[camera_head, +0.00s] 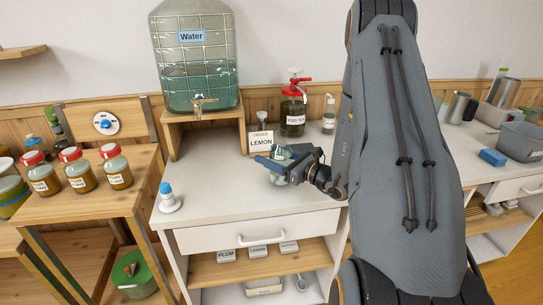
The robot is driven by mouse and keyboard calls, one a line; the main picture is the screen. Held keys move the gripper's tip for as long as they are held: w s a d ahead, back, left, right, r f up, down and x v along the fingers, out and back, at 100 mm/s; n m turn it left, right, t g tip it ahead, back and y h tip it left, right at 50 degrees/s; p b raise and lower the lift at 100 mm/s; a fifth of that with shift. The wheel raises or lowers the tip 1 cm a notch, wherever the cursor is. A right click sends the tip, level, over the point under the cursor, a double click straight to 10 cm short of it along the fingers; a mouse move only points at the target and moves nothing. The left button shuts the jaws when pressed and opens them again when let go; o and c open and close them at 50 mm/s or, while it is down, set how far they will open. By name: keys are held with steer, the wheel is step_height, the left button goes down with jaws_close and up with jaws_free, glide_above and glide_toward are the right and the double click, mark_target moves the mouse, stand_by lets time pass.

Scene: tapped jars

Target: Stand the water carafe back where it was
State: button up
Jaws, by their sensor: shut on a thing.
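My gripper (275,163) is over the white counter, in front of the order card. It is shut on a small clear glass vessel, which I take for the water carafe (278,179). The dark gripper and its blue finger cover much of the carafe, and I cannot tell whether its base touches the counter. A large glass jar labelled Water (203,80), with a tap low on its front, stands on a wooden riser to the left of my gripper.
An order card reading LEMON (261,141) stands behind my gripper. A red-topped jar (292,115) and a small bottle (328,117) are at the back. A white-and-blue object (168,195) stands at the counter's left. The counter's front middle is clear. My arm hides the right part.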

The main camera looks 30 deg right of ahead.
steer(key=shift+f+b, duration=0.4)
steer(key=shift+f, duration=0.15)
stand_by(0.9)
steer(key=o, duration=2.1)
steer(key=shift+c, duration=0.2)
steer(key=shift+f, duration=0.1)
steer(key=shift+p+v, duration=0.65)
steer(key=shift+v, duration=3.3)
steer(key=shift+s+d, duration=0.15)
steer(key=b+v, duration=0.2)
steer(key=v, duration=0.5)
steer(key=shift+s+d, duration=0.1)
steer(key=shift+s, duration=0.15)
